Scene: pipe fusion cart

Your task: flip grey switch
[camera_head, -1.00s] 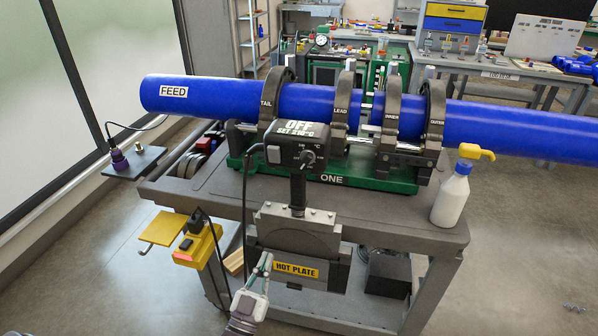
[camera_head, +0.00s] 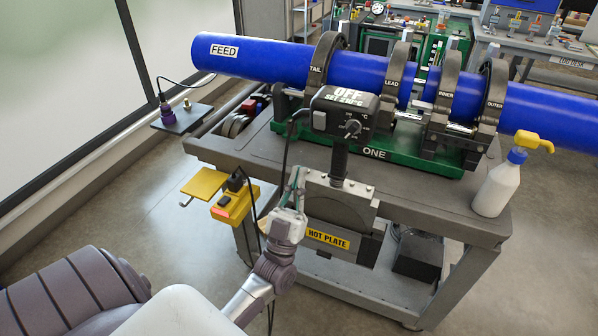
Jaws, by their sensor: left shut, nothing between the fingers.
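The grey switch (camera_head: 319,120) is a small square on the left of the front face of the black heater control box (camera_head: 345,113), beside a round knob. The box's display reads OFF, SET 210°C. The box sits on top of the handle of the hot plate (camera_head: 340,215), which hangs at the cart's front edge. My left gripper (camera_head: 296,180) is shut and empty. It points up, lower than the grey switch and a little to its left, in front of the cart edge and apart from the switch. My right gripper is not in view.
The blue pipe (camera_head: 265,60) lies in the dark clamps above the green base (camera_head: 425,155). A white bottle with a yellow pump (camera_head: 497,185) stands at the cart's right corner. A yellow power box with a red switch (camera_head: 235,205) hangs at left. Cables hang near my gripper.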

